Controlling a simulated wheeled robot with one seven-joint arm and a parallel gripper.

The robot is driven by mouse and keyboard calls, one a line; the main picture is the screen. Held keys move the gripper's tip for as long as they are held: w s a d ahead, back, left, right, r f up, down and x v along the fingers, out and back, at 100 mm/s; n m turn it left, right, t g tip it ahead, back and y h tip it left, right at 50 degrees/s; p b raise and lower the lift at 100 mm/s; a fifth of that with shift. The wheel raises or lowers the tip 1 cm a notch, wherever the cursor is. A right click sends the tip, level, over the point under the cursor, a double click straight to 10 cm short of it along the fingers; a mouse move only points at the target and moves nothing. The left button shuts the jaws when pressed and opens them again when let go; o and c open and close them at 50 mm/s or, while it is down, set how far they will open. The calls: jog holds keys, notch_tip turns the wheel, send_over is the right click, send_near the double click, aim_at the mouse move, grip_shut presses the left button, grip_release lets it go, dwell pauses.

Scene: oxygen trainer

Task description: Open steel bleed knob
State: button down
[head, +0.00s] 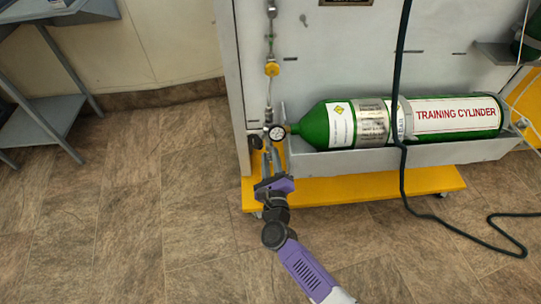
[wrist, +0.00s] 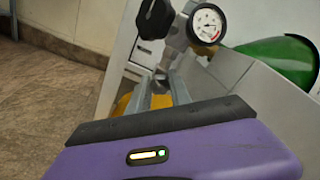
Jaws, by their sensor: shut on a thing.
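The steel bleed knob (wrist: 161,77) is a small grey metal piece below the valve body in the wrist view, mostly hidden between the fingertips. My gripper (wrist: 160,84) is shut on it, with its two grey fingers pointing up toward the valve. In the head view my gripper (head: 267,158) reaches up from below, just under the pressure gauge (head: 277,133); the knob cannot be made out there. The gauge (wrist: 207,22) has a white dial and sits above and right of the fingers.
A black round knob (wrist: 155,18) sits close above the fingers. A green training cylinder (head: 315,127) lies in a grey trough (head: 400,155) at right, over a yellow base (head: 350,188). A dark hose (head: 402,80) hangs down to the floor.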

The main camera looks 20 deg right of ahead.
jog(key=n+p, duration=0.3)
jog(key=n, duration=0.4)
jog(key=shift+r, duration=0.1)
jog(key=n+p, duration=0.1)
jog(key=n, duration=0.3)
jog(key=n+p, duration=0.1)
jog(key=n, duration=0.2)
jog(key=shift+n, duration=0.3)
jog(key=n+p, duration=0.2)
jog(key=n, duration=0.3)
jog(key=n+p, duration=0.1)
jog(key=n, duration=0.4)
jog(key=shift+f, duration=0.2)
jog(key=shift+n, duration=0.4)
jog(key=c, duration=1.2)
grip_release()
